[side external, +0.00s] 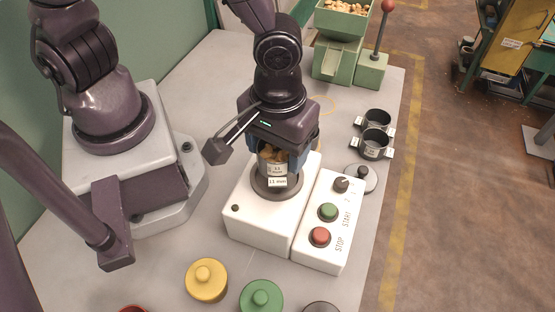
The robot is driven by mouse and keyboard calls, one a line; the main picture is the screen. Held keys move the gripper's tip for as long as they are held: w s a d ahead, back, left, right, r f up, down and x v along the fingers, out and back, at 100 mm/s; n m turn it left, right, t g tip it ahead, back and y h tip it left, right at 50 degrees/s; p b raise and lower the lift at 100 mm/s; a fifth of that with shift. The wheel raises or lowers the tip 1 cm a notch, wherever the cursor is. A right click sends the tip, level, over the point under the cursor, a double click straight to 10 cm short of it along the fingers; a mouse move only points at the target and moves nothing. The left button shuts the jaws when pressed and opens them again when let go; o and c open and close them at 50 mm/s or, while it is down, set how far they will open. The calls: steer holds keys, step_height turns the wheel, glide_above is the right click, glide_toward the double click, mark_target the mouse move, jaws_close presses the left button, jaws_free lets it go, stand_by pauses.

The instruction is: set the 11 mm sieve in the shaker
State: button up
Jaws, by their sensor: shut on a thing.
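My gripper (276,158) is shut on the 11 mm sieve (270,167), a small metal cup with a white tag (277,182) reading 11 mm. Light brown nuts show inside it. The sieve is upright, at the dark round seat of the shaker (245,215), a white box in the middle of the table. I cannot tell whether its bottom touches the seat. My gripper hides the sieve's upper rim and sides.
A control panel (322,257) with a knob, a green button and a red button adjoins the shaker. Yellow (206,281) and green (261,297) lidded pieces stand in front. A green hopper (338,55) stands behind.

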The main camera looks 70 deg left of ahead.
steer(key=shift+f, duration=1.7)
steer(key=shift+f, duration=0.15)
steer(key=o, duration=1)
steer(key=shift+o, duration=0.2)
step_height(320, 180, up, 12)
steer(key=s+a+r+m+t, duration=0.2)
steer(key=a+r+m+t, duration=0.3)
steer(key=a+r, duration=0.6)
steer(key=a+m, duration=0.1)
steer(key=a, duration=0.3)
steer(key=shift+r+m+t, duration=0.3)
steer(key=shift+r+m, duration=0.05)
steer(key=shift+m, duration=0.05)
